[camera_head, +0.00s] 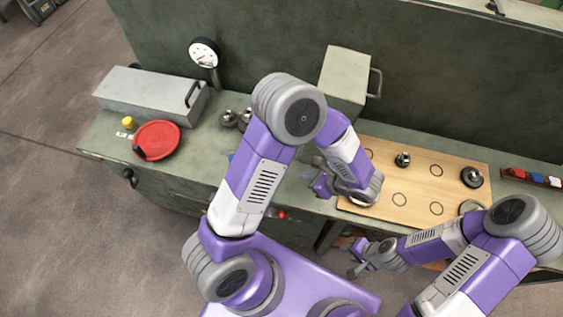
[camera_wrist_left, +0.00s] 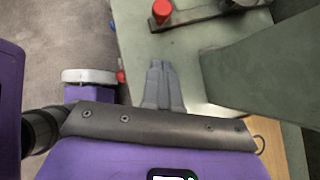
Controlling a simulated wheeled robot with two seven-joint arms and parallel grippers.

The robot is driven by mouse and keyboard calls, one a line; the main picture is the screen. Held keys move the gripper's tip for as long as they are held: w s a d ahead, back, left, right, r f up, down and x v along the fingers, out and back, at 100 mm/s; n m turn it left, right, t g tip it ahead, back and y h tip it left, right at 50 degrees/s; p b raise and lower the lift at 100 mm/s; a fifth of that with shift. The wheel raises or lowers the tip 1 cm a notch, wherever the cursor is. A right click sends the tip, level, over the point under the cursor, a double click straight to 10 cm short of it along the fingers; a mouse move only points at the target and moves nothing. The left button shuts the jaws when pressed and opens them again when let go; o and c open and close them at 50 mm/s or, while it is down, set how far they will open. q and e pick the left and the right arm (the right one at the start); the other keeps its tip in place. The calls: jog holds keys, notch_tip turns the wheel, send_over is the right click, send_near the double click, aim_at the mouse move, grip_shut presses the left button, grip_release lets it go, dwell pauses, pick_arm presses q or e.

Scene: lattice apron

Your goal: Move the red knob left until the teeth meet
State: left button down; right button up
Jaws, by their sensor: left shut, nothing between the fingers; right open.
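A red knob (camera_wrist_left: 161,12) stands upright on a dark metal piece (camera_wrist_left: 200,12) at the top edge of the left wrist view. I see no teeth clearly, and in the head view my left arm seems to hide this device. My left gripper (camera_head: 319,186) is low over the bench, left of the wooden board. Its fingers, also in the left wrist view (camera_wrist_left: 160,66), are together and empty, pointing toward the knob and apart from it. My right gripper (camera_head: 356,262) is open and empty in front of the bench's front edge.
A small red piece (camera_head: 281,215) sits at the bench's front edge. A green box (camera_head: 343,75) stands behind my left gripper. The wooden board (camera_head: 420,180) carries metal weights. A gauge (camera_head: 204,53), grey case (camera_head: 150,100) and red disc (camera_head: 160,136) are at left.

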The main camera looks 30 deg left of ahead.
pick_arm(q)
jog(key=x, duration=0.5)
jog(key=b+x, duration=0.1)
jog(key=x, duration=0.4)
jog(key=shift+s+f, duration=0.1)
jog(key=shift+s, duration=0.1)
jog(key=shift+w+a, duration=0.1)
jog(key=shift+a, duration=0.5)
jog(key=shift+w+a, duration=0.15)
jog(key=shift+a, duration=0.5)
jog(key=shift+w+a, duration=0.1)
jog(key=shift+a, duration=0.55)
pick_arm(e)
jog(key=shift+f, duration=0.25)
